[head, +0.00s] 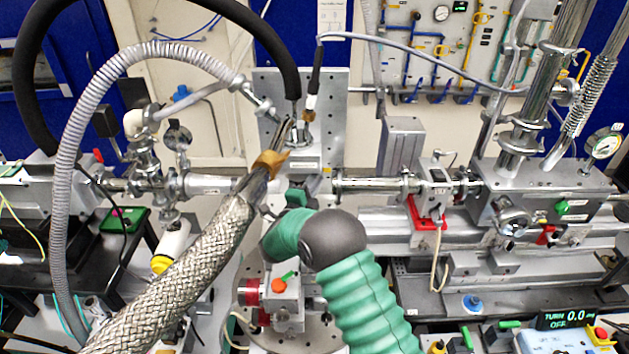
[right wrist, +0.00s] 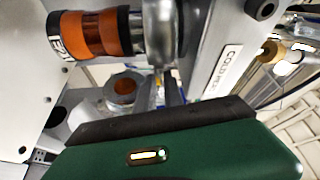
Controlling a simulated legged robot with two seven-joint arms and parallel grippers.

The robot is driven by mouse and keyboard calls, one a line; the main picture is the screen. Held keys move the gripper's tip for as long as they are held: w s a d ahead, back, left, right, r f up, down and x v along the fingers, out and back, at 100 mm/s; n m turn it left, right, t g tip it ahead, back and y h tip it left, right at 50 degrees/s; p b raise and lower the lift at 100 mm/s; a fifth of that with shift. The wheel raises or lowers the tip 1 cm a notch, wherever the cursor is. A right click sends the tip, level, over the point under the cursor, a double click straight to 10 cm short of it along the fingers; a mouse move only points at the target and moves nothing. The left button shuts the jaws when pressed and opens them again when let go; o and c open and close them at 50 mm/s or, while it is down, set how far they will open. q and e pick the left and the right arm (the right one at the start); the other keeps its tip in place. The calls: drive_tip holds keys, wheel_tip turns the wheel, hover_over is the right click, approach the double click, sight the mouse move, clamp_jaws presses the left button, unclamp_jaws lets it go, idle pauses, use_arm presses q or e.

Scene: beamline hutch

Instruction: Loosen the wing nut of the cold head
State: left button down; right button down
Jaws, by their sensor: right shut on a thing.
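The cold head's grey housing (right wrist: 207,45), with a label starting "COLD", is at upper centre right in the right wrist view. In the head view the cold head block (head: 300,166) is at centre. My right gripper (head: 296,192) reaches the cold head's near side from below, its fingertips hidden by its own green body. In the right wrist view the fingers of my right gripper (right wrist: 160,92) close below a grey round flange (right wrist: 157,30). A small yellowish part (right wrist: 157,80), probably the wing nut, shows between them, mostly hidden. My left gripper is not in view.
A braided hose (head: 200,262) slants up to the cold head, close left of my right arm. Beam pipes (head: 375,185) run to both sides. An orange-banded cylinder (right wrist: 95,35) is beside the flange.

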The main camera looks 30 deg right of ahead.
drive_tip(key=shift+s+f+n+t+y+b, duration=0.1)
drive_tip(key=shift+f+n+t+y+b, duration=0.25)
drive_tip(key=shift+n+t+b, duration=1.6)
drive_tip(key=shift+s+f+n+t+y+b, duration=0.15)
drive_tip(key=shift+n+t+y+b, duration=0.25)
drive_tip(key=shift+n+b, duration=3.15)
drive_tip(key=shift+f+n+t+y+b, duration=0.35)
drive_tip(key=shift+n+t+b, duration=0.8)
drive_tip(key=shift+n+b, duration=1.6)
drive_tip(key=shift+n, duration=0.55)
drive_tip(key=shift+d, duration=0.1)
drive_tip(key=c, duration=1.6)
unclamp_jaws()
drive_tip(key=shift+w, duration=0.1)
drive_tip(key=shift+c, duration=0.2)
drive_tip(key=shift+d+r, duration=0.15)
drive_tip(key=shift+r, duration=0.15)
